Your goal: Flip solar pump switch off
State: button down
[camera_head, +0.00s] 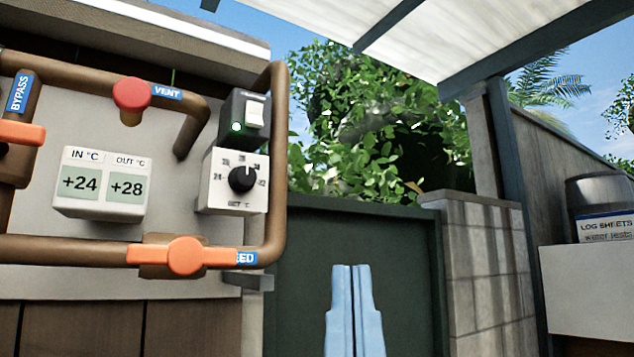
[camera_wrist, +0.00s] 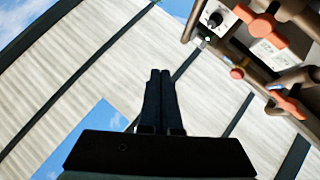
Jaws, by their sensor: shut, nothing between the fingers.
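The switch (camera_head: 255,114) is a white rocker on a dark grey box, with a lit green lamp (camera_head: 236,127) at its lower left. It sits on the pipe panel, just above a white box with a black dial (camera_head: 242,179). In the head view my gripper (camera_head: 351,268) shows as two pale blue fingers pressed together, low and to the right of the switch and apart from it. In the wrist view my gripper (camera_wrist: 160,72) points up, shut and empty. The panel lies at the upper right there, with the dial (camera_wrist: 215,19) visible; the switch is too small to make out.
Copper pipes (camera_head: 275,170) run around the panel, with a red vent knob (camera_head: 132,94) and orange handles (camera_head: 186,256). A temperature display (camera_head: 102,184) reads +24 and +28. A dark green door (camera_head: 300,290) stands behind my gripper. A block pillar (camera_head: 478,260) is at right.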

jog(key=w+a+r+n+g+y+p, duration=0.1)
jog(key=w+r+n+g+y+p, duration=0.2)
jog(key=r+y, duration=0.4)
jog(key=w+a+r+n+g+y+p, duration=0.2)
jog(key=w+r+n+g+y+p, duration=0.2)
jog(key=r, duration=0.6)
jog(key=w+y, duration=0.2)
jog(key=y, duration=0.1)
jog(key=shift+w+a+y, duration=0.15)
jog(key=shift+a+y, duration=0.1)
jog(key=shift+y, duration=0.05)
jog(key=shift+r, duration=0.15)
